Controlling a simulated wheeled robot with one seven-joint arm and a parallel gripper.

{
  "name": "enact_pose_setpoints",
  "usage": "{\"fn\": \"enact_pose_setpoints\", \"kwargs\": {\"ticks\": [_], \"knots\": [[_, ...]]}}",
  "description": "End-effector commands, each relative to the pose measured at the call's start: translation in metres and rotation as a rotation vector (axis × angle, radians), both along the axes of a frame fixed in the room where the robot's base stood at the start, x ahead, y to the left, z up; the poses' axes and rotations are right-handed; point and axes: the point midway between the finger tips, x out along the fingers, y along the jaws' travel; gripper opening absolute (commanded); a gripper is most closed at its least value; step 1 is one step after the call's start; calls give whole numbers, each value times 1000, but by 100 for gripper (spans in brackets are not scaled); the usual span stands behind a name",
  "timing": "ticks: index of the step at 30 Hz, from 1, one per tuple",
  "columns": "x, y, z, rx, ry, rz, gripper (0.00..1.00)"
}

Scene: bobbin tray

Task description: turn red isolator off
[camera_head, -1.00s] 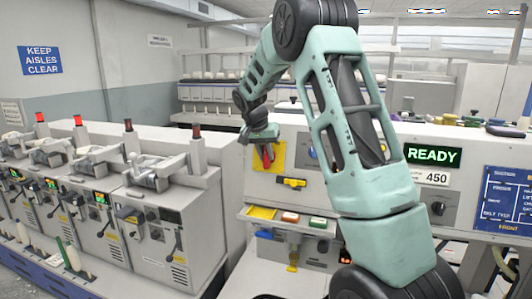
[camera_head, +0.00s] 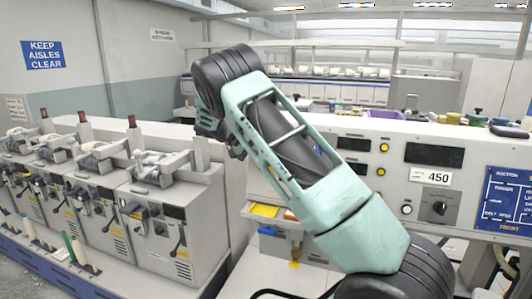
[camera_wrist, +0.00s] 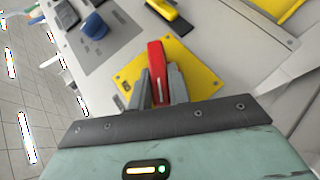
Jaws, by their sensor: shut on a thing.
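The red isolator handle (camera_wrist: 157,66) stands on a yellow plate (camera_wrist: 126,74) in the wrist view. My gripper (camera_wrist: 160,80) is shut on the red handle, with one grey finger on each side of it. In the head view my own arm covers the isolator and the gripper. The display (camera_head: 434,155) on the machine's front panel is dark in the head view. The lamps on the machines at the left also look dark.
A blue knob (camera_wrist: 94,26) and a black-and-yellow part (camera_wrist: 170,14) sit near the yellow plate.

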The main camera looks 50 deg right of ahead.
Motion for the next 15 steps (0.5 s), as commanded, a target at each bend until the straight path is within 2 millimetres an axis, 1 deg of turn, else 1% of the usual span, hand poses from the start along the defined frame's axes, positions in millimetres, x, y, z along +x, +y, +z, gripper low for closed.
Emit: {"fn": "enact_pose_setpoints", "kwargs": {"ticks": [6, 15], "knots": [[3, 2, -5, -77, 177, 52, 0], [2, 3, -7, -156, 368, 102, 0]]}}
